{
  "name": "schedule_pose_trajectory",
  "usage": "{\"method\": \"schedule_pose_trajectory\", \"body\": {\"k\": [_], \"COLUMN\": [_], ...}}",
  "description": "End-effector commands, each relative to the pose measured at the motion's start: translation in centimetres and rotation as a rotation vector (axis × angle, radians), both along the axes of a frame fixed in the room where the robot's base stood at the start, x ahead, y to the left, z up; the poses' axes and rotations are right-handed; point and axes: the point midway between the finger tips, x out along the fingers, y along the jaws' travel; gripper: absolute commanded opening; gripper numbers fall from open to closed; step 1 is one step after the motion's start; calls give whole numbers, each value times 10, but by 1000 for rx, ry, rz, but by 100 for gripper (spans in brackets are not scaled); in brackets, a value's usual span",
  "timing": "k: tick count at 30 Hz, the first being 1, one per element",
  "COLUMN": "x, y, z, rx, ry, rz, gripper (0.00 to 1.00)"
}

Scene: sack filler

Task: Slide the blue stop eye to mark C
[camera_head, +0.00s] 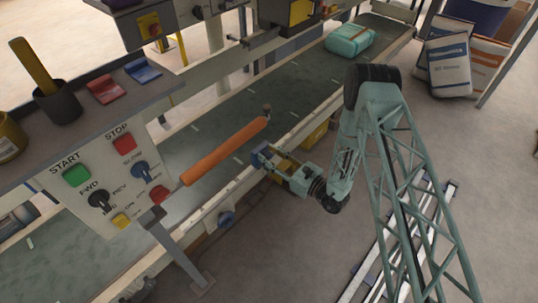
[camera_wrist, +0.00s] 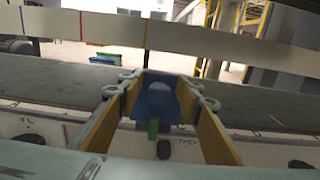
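A blue block with a rounded blue knob (camera_wrist: 158,104), which looks like the stop eye, shows between my fingertips in the wrist view. A short green piece (camera_wrist: 153,128) hangs under it. In the head view a blue piece (camera_head: 259,158) sits at the conveyor's near rail, at my gripper tips. My gripper (camera_head: 268,160) reaches in from the right; its two wood-coloured fingers (camera_wrist: 162,84) stand apart, on either side of the blue piece. Whether they press on it cannot be told. No mark letter C is readable.
A pale strip with coloured ticks (camera_wrist: 80,27) crosses the top of the wrist view. An orange roller (camera_head: 225,152) spans the dark belt (camera_head: 290,100). A control panel (camera_head: 110,180) stands left; a teal package (camera_head: 350,40) lies on the far belt. Another blue knob (camera_head: 226,218) sits lower on the frame.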

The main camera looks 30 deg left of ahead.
Motion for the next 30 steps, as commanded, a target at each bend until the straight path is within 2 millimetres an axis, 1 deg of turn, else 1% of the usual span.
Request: {"method": "schedule_pose_trajectory", "body": {"k": [8,14,20,30], "x": [0,-1,-4,-15], "y": [0,-6,-21,-60], "z": [0,0,0,0], "rx": [0,-1,-1,1], "ry": [0,1,0,2], "rz": [0,-1,-2,-2], "gripper": [32,32,32,32]}}
